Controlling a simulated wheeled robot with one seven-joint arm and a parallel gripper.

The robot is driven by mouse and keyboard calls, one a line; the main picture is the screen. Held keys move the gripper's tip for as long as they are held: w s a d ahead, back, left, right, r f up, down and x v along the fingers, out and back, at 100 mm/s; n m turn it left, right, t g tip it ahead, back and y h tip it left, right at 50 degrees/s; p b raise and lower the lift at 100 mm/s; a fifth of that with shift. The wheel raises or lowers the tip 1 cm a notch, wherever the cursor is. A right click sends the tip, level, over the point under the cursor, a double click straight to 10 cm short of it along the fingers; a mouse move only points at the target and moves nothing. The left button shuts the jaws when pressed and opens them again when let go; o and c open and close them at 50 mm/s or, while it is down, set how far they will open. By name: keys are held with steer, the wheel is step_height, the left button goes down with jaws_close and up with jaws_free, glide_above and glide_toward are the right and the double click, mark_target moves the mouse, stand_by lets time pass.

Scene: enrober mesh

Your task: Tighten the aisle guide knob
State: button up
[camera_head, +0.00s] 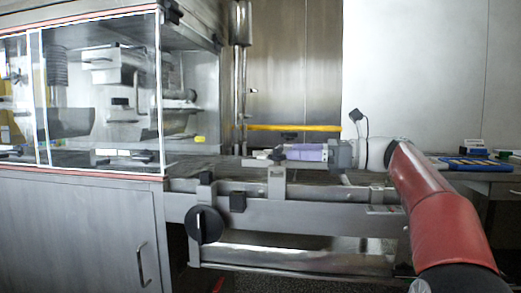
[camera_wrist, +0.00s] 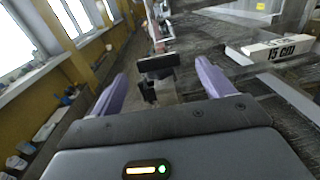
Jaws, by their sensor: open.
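My gripper (camera_head: 286,152) reaches in from the right over the mesh conveyor in the head view, its purple fingers pointing left. In the wrist view my gripper (camera_wrist: 161,72) is open, with its two purple fingers spread wide apart. A black knob (camera_wrist: 158,64) on a small post or block stands ahead, between the finger lines. Nothing is held, and I cannot tell whether the fingertips reach past the knob. In the head view a small dark part (camera_head: 277,154), likely this knob, shows at the fingertips above a metal bracket (camera_head: 276,182). Its tightness cannot be seen.
The enrober's clear hood (camera_head: 100,90) stands left. A white bar marked 15 cm (camera_wrist: 280,49) lies right in the wrist view. A side table (camera_head: 490,178) stands right.

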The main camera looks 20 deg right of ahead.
mark_target(280, 151)
steer(key=x, duration=0.7)
steer(key=shift+a, duration=0.25)
steer(key=c, duration=1)
